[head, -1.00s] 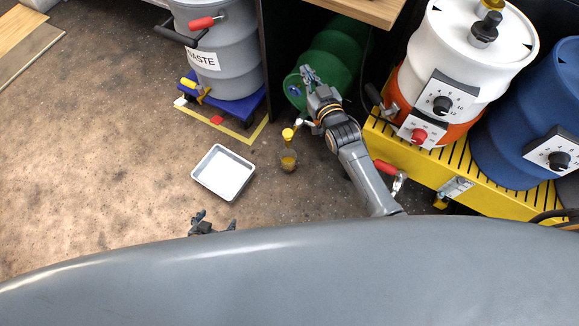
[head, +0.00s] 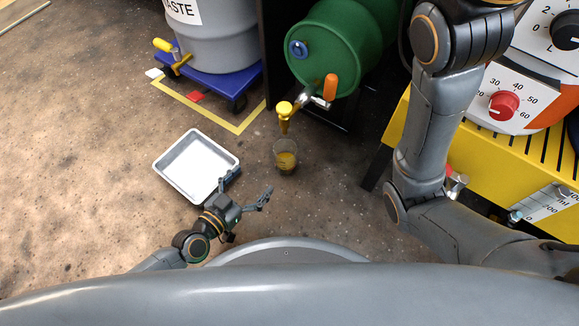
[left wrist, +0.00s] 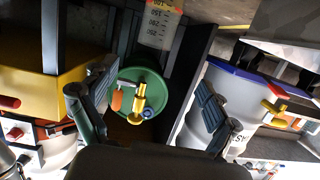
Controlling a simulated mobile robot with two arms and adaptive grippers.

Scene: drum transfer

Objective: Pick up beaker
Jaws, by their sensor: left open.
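The beaker (head: 285,160) is small and clear, with amber liquid in it. It stands upright on the floor just below the yellow tap of the green drum. My left gripper (head: 250,187) is open and empty, a short way below and left of the beaker in the head view, not touching it. In the left wrist view the beaker's graduated wall (left wrist: 160,25) shows at the top edge, beyond the spread fingers (left wrist: 150,108). My right arm crosses the right of the head view, with its gripper out of frame.
The green drum (head: 327,50) lies on its side with a yellow tap (head: 285,109) and an orange handle (head: 330,88). A white tray (head: 163,177) lies left of the beaker. A grey waste drum (head: 215,35) stands behind. A yellow platform (head: 530,155) is at right.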

